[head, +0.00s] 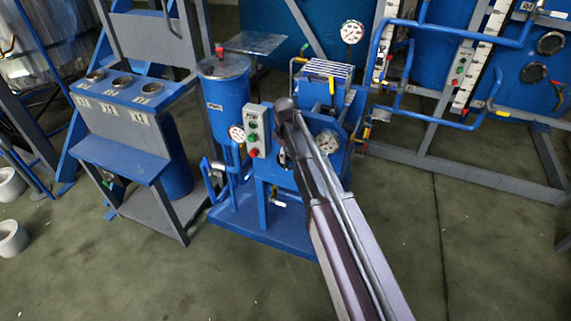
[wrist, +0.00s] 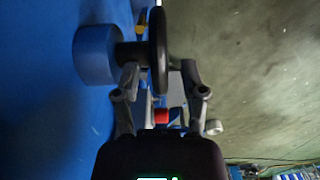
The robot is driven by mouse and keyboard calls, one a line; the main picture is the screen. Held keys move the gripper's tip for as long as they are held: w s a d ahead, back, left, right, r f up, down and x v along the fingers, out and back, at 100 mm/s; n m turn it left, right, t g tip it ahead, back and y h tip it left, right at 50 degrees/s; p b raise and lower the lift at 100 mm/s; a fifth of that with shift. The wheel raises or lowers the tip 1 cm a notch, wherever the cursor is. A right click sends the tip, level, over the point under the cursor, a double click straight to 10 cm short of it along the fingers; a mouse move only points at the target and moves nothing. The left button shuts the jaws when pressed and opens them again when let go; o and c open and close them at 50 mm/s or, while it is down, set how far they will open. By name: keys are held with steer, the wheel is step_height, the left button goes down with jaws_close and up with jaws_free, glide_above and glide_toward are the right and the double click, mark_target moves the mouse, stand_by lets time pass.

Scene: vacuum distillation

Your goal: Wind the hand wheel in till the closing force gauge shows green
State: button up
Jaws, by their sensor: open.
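In the wrist view the hand wheel (wrist: 158,45) is a dark disc seen edge-on, on a short dark shaft beside a blue cylinder (wrist: 97,54). My gripper (wrist: 160,76) is open, one finger on each side of the wheel's lower rim. A gap shows at the right finger; whether the left finger touches is unclear. In the head view my arm covers the gripper and most of the wheel's area.
A control box (head: 257,130) with buttons stands left of my arm, beside a blue tank (head: 224,92). A smaller gauge (head: 236,133) is on the tank's front. Blue pipes (head: 440,112) and frames stand at right. The floor (head: 480,240) at front right is clear.

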steer(key=shift+f+b, duration=0.95)
steer(key=shift+f, duration=0.3)
jaws_close()
